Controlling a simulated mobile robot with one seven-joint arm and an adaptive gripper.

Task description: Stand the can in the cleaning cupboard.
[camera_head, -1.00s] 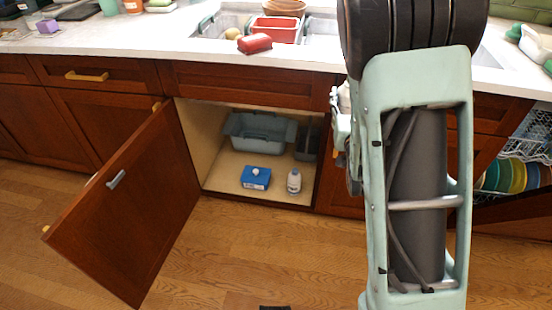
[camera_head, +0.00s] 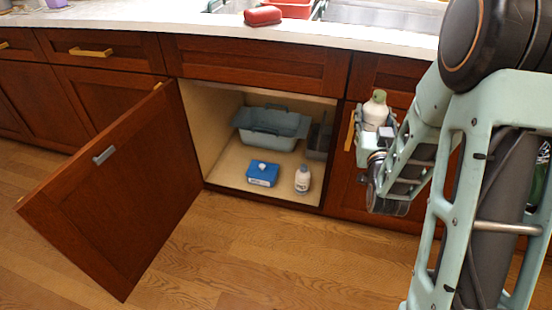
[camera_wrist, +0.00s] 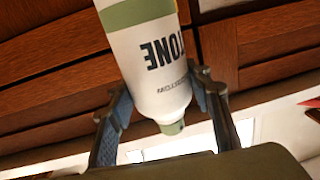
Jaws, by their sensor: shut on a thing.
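The can (camera_head: 375,112) is white with a pale green cap and is held upright, to the right of the open cupboard. My gripper (camera_head: 374,136) is shut on it. In the wrist view the can (camera_wrist: 150,62) shows dark lettering and a green band, between the two fingers of my gripper (camera_wrist: 160,100). The cleaning cupboard (camera_head: 230,172) is under the counter, with its door (camera_head: 115,190) swung wide open to the left. Inside stand a blue box (camera_head: 262,174), a white bottle (camera_head: 302,179) and a grey-blue tub (camera_head: 271,130).
A dark grey caddy (camera_head: 318,140) stands at the cupboard's back right. Bare floor shows at the cupboard's front left and between the box and the bottle. A red object (camera_head: 263,16) lies on the counter (camera_head: 200,22) above.

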